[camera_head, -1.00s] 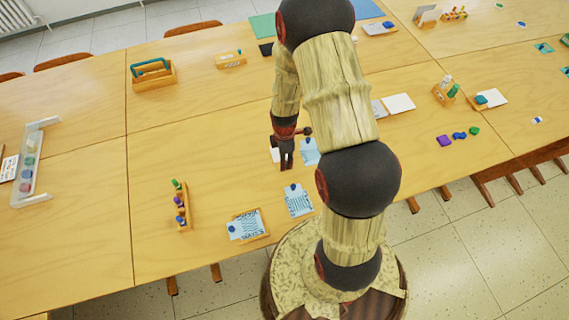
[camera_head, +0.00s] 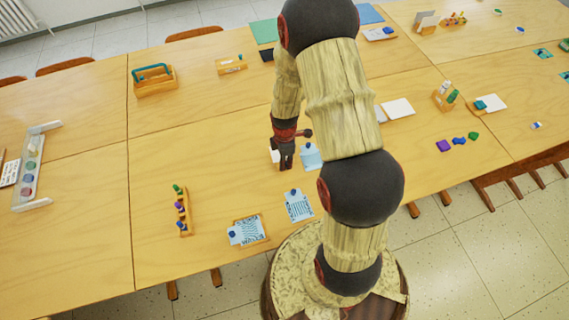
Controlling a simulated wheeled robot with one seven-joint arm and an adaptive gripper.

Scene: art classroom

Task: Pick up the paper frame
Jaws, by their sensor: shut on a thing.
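My gripper (camera_head: 286,161) points down over the middle of the near table, with its fingers shut. A small white piece (camera_head: 274,156), which looks like the paper frame, shows at the left of the fingers. It is mostly hidden behind them, and I cannot tell whether it is clear of the tabletop. A light blue tag-shaped sheet (camera_head: 311,157) with a dark blue knob lies just right of the fingers, partly behind my arm.
A printed blue sheet (camera_head: 299,206) and a wooden tray (camera_head: 262,238) with another sheet lie nearer. A wooden rack (camera_head: 184,211) with coloured pieces stands left. A wooden caddy (camera_head: 155,84) stands at the back left. Bare tabletop lies left of my gripper.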

